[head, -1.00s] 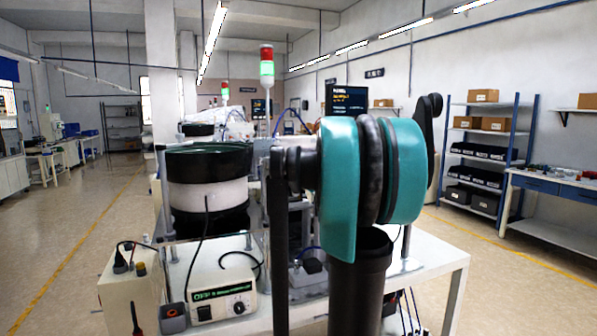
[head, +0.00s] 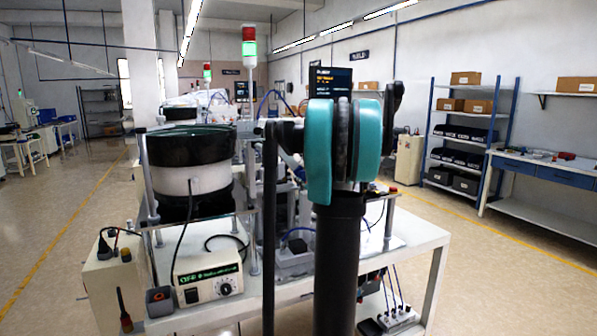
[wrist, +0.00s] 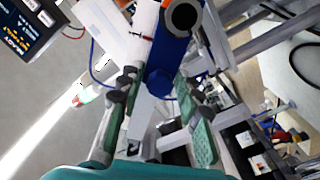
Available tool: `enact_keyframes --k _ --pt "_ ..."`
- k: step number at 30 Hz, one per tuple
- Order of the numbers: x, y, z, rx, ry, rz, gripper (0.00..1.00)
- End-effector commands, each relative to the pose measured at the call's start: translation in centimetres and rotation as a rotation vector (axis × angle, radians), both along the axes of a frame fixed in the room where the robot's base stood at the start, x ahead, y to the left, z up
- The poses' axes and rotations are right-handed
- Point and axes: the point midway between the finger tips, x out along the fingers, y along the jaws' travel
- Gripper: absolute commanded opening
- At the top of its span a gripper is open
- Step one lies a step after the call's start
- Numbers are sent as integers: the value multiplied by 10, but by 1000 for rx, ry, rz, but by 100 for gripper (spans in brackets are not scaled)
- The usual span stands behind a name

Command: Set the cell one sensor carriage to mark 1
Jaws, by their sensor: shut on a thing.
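In the wrist view my gripper (wrist: 158,84) has its two green-padded fingers around a blue part (wrist: 166,54), and it is shut on this part. I cannot tell for certain whether the blue part belongs to the sensor carriage. No mark numbers can be read. In the head view my arm hides the gripper and whatever it holds. The feeder bench (head: 408,244) carries a black and white bowl feeder (head: 190,179) on the left.
A controller box (head: 208,276) with a dial stands at the bench front. A red and green signal tower (head: 249,62) and a dark display (head: 330,82) rise behind. Metal rails (wrist: 262,38) lie right of my gripper. Shelving (head: 465,130) stands right, with open floor before it.

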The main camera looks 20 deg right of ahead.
Motion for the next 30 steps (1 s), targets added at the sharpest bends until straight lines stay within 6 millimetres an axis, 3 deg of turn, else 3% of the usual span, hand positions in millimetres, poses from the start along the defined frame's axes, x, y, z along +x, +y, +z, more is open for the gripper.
enact_keyframes --k 6,7,9,20,23,30 --pt "-2 -2 -3 -9 5 -5 0" --pt "-2 -1 -3 -9 5 -5 38" --pt "-1 -1 -3 -8 5 -5 44" --pt "-6 -1 -2 -5 3 -4 44" --pt "-17 -2 -1 -5 3 -5 44" --pt "-65 -4 -2 -5 3 -8 44"
